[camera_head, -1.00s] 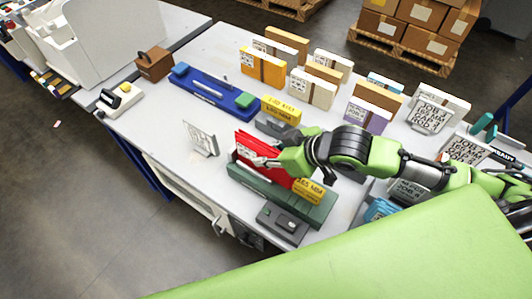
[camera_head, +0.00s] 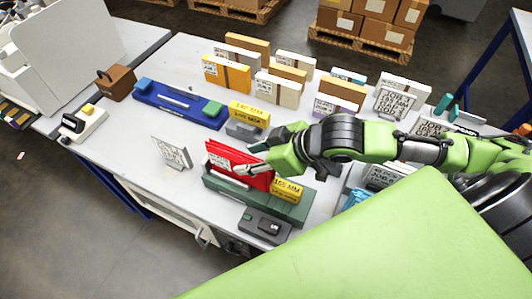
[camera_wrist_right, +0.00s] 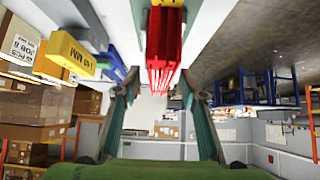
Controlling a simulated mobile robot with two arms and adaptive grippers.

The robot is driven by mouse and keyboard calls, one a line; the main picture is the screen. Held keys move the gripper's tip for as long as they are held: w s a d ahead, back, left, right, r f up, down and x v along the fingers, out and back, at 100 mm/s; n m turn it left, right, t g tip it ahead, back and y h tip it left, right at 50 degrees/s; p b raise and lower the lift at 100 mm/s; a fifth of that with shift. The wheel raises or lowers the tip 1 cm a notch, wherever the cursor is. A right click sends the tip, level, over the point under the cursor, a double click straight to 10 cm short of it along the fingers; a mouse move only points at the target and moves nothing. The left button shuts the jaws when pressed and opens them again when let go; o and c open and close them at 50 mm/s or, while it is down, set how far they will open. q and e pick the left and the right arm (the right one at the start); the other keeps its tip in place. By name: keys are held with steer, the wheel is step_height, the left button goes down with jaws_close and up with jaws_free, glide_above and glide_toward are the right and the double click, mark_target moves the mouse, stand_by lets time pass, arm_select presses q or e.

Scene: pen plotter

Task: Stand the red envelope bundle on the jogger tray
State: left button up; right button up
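The red envelope bundle (camera_head: 226,158) stands on edge, leaning slightly, at the dark green jogger tray (camera_head: 222,190). Its lower edge is hidden behind the tray's front wall. A yellow 165 MM block (camera_head: 287,189) is at the tray's right end. My right gripper (camera_head: 253,160) is at the bundle's right end, one finger behind it and one in front. In the right wrist view the fingers (camera_wrist_right: 160,82) are spread apart, with clear gaps beside the red envelopes (camera_wrist_right: 162,50), whose edges are slightly fanned. My left gripper is not in view.
A blue tray (camera_head: 175,104) and a yellow 160 MM block (camera_head: 249,113) are behind. A grey sign (camera_head: 172,153) stands left of the bundle. Several envelope bundles line the table's back. A dark grey device (camera_head: 264,226) is in front. Table left of the tray is mostly clear.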

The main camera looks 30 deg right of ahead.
steer(key=p+v, duration=0.3)
steer(key=v, duration=0.3)
steer(key=shift+r, duration=0.1)
steer(key=shift+s+d+r+p, duration=0.25)
steer(key=shift+s+r+p, duration=0.15)
steer(key=shift+p, duration=0.45)
steer(key=shift+f, duration=0.1)
